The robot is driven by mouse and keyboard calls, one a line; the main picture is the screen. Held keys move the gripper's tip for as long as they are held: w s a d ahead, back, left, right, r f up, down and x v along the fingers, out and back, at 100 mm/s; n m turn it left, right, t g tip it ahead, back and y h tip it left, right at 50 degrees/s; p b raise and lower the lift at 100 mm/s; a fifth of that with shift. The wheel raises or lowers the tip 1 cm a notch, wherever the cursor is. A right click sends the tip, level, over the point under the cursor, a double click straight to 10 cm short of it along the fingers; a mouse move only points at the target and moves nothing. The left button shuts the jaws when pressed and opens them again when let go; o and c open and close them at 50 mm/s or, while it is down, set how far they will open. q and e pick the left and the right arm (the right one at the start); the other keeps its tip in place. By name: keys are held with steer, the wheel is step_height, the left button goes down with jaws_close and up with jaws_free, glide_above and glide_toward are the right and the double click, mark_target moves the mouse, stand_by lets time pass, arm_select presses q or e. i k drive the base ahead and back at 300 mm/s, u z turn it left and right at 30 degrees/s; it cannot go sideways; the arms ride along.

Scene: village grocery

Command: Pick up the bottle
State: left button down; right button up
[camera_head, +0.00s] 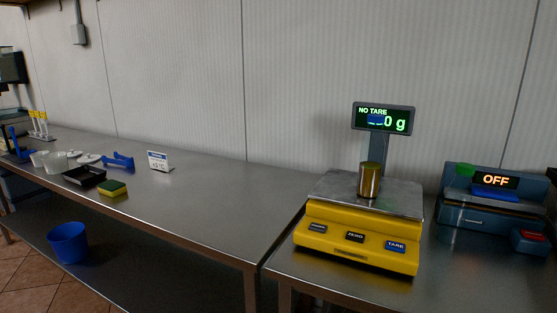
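I cannot make out a clear bottle in the head view. A small gold metal cylinder (369,180) stands upright on the steel plate of the yellow scale (345,238); it looks more like a can or a weight than a bottle. Several slim yellow-topped items (38,122) stand at the far left end of the counter, too small to tell what they are. Neither of my grippers shows in this view.
A long steel counter (215,200) holds a black tray (84,177), a sponge (113,188), white bowls (55,162), a blue tool (118,162) and a small sign (159,161). A blue bucket (69,243) is below. A blue device (493,200) reads OFF at right.

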mark_target(374, 145)
steer(key=u, duration=0.05)
steer(key=k, duration=1.1)
steer(key=z, duration=0.85)
steer(key=i, duration=1.05)
steer(key=u, duration=0.45)
